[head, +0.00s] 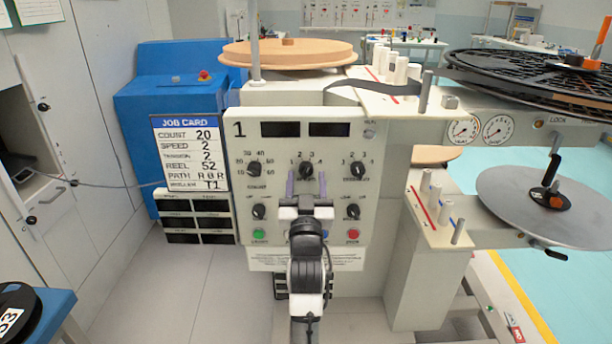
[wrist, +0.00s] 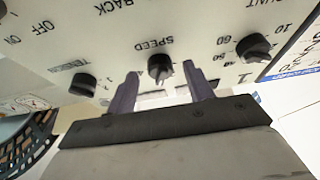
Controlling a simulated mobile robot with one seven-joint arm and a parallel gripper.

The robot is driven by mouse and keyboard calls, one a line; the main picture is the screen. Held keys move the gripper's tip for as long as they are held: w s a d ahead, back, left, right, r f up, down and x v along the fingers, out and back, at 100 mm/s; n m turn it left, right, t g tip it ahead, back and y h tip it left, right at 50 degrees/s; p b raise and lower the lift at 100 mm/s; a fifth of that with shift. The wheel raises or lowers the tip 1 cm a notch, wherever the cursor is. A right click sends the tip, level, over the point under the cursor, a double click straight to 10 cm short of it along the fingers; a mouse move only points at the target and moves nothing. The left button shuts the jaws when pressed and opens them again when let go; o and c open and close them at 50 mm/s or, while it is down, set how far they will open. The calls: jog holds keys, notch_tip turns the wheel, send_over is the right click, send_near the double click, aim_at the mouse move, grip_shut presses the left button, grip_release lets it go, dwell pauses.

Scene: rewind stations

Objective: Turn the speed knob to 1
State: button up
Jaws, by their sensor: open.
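The speed knob (head: 305,169) is a black knob in the middle of the upper row on the light panel of station 1. The numbers 1, 2 and 3 stand above it. It also shows in the wrist view (wrist: 160,67), beside the upside-down word SPEED. Its exact pointer setting is too small to read. My gripper (head: 306,180) faces the panel from the front, open and empty. In the wrist view its two purple fingers (wrist: 161,82) stand to either side of the knob, with a gap on each side. I cannot tell how deep they reach.
The count knob (head: 255,169) and tension knob (head: 357,170) flank the speed knob. Two lower knobs and green, blue and red buttons lie below, partly behind my arm. A job card (head: 188,153) reads speed 2. Reels and a post-lined ledge (head: 400,103) are at right.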

jog(key=shift+w+r, duration=0.2)
jog(key=shift+w, duration=0.3)
jog(key=c, duration=1)
